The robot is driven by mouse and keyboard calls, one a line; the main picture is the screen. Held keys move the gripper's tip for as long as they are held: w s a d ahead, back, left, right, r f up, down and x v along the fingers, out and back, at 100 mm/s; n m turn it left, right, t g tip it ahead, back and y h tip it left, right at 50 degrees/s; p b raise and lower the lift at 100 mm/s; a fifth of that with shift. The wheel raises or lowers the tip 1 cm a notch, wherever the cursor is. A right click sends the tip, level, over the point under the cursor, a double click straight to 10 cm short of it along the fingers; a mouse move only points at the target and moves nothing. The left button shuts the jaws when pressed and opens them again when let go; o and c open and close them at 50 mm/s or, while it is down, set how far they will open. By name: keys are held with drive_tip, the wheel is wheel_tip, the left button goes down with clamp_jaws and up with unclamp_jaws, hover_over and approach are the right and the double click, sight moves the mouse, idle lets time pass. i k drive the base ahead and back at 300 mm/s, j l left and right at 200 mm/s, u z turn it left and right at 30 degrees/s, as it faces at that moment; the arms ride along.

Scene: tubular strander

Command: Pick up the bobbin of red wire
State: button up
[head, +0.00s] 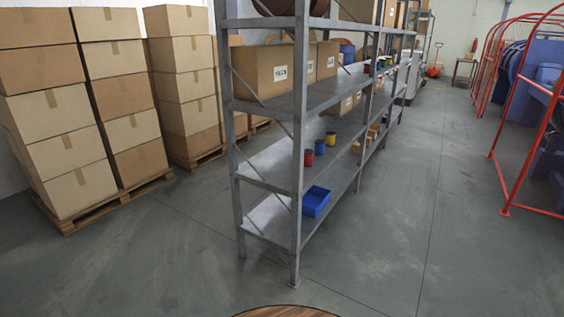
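A small red bobbin (308,157) stands on the middle shelf (270,165) of a grey metal rack. A blue bobbin (320,147) and a yellow bobbin (331,137) stand behind it in a row. More small coloured items, one of them red (367,67), are on the shelf above, farther along; they are too small to make out well. My gripper is not in view.
The rack's near post (298,150) stands at centre. A blue bin (316,201) is on its lowest shelf. Carton stacks (60,130) on pallets fill the left. A red tubular guard (518,135) lines the right. The floor aisle (430,190) between is clear.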

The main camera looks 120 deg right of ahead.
sight(308, 160)
drive_tip(key=z, duration=4.4)
drive_tip(key=i+l, duration=0.55)
drive_tip(key=i, duration=0.15)
drive_tip(key=i+l, duration=0.65)
drive_tip(key=i, duration=0.85)
